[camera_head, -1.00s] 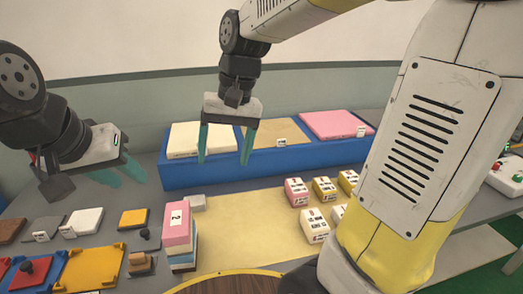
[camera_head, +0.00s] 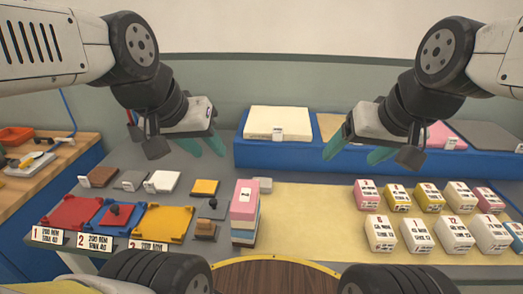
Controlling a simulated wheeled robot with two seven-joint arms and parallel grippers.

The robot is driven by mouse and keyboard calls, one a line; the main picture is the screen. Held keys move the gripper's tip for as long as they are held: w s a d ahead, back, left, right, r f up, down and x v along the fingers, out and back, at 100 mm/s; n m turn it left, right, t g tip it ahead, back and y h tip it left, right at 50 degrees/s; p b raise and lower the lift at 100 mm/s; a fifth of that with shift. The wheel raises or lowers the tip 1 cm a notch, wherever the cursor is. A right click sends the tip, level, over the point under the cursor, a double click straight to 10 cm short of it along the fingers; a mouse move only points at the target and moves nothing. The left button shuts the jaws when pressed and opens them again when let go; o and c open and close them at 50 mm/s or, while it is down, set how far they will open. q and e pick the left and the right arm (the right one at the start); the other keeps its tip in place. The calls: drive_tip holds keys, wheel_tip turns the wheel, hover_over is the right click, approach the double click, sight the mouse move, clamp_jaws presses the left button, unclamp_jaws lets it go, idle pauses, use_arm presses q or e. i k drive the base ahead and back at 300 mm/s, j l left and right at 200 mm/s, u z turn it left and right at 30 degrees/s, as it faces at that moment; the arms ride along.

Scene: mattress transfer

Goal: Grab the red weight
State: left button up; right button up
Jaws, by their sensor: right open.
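The red weight (camera_head: 111,220) looks like a small red block with a dark round knob on top. It sits in the blue tray (camera_head: 133,217) at the left of the table. My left gripper (camera_head: 203,146) hangs empty above and behind it, to its right, with its two teal fingers apart. My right gripper (camera_head: 358,150) is open and empty, in front of the blue platform and far to the right of the weight. Neither gripper touches anything.
A red tray (camera_head: 66,213) and a yellow tray (camera_head: 178,220) flank the blue one. Plates lie behind them. A stack of colored blocks (camera_head: 243,210) stands at mid-table, and several labeled boxes (camera_head: 380,232) at right. The blue platform (camera_head: 290,157) carries mattress-like slabs. The yellow mat's middle is clear.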

sight(117, 215)
drive_tip(key=j+u, duration=0.1)
drive_tip(key=u, duration=0.4)
drive_tip(key=k+j+u, duration=0.1)
drive_tip(key=u, duration=0.4)
drive_tip(key=j+u, duration=0.1)
drive_tip(key=u, duration=0.35)
drive_tip(key=j+u, duration=0.15)
drive_tip(key=i+j+u, duration=0.1)
drive_tip(key=j, duration=0.2)
drive_tip(key=i, duration=0.05)
